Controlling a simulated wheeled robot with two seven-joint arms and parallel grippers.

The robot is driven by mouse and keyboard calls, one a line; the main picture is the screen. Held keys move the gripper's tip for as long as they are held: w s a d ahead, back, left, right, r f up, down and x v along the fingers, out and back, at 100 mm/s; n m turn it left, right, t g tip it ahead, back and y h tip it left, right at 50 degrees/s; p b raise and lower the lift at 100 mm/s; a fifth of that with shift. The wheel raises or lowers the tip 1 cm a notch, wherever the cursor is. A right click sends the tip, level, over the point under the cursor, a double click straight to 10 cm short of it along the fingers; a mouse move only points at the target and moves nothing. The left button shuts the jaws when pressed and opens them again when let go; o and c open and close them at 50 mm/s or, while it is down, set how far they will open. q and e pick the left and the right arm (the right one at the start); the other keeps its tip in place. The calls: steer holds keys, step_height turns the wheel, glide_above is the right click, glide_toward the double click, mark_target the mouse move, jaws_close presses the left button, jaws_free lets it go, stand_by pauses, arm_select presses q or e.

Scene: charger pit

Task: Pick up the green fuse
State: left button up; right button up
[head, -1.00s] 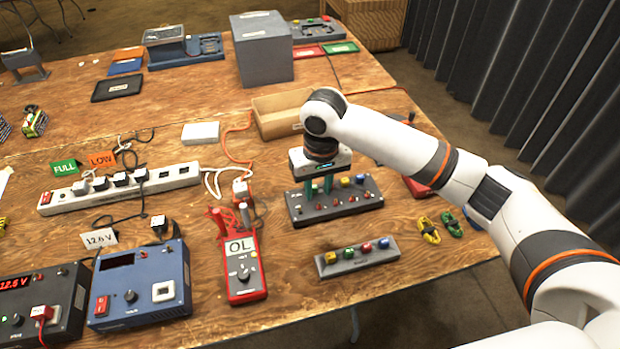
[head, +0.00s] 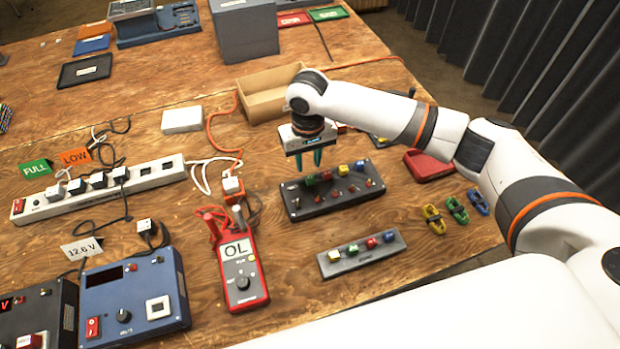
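A black fuse panel (head: 300,212) lies on the wooden table with a row of coloured fuses on its back part. The green fuse (head: 310,180) is at the left end of that row, beside a red, a yellow and a blue fuse. My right gripper (head: 309,168) points down just behind and above the green fuse. Its two teal fingers are apart, and I see nothing between them. A second green fuse (head: 352,249) sits in a grey strip (head: 364,262) in front of the panel, between a yellow and a red one. My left gripper is out of view.
A red multimeter (head: 240,278) with an OL display stands left of the grey strip. A cardboard box (head: 262,107) is behind my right gripper. A red case (head: 428,163) and coloured clips (head: 456,209) lie to the right. A white power strip (head: 100,190) is at left.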

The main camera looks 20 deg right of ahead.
mark_target(310, 177)
steer(key=f, duration=0.4)
steer(key=shift+s+d+f, duration=0.2)
steer(key=shift+s, duration=0.1)
steer(key=shift+f, duration=0.35)
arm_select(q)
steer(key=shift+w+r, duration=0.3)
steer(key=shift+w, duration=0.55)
arm_select(e)
steer(key=shift+c, duration=0.3)
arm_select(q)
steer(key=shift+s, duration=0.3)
arm_select(e)
jaws_close()
steer(key=shift+r, duration=0.1)
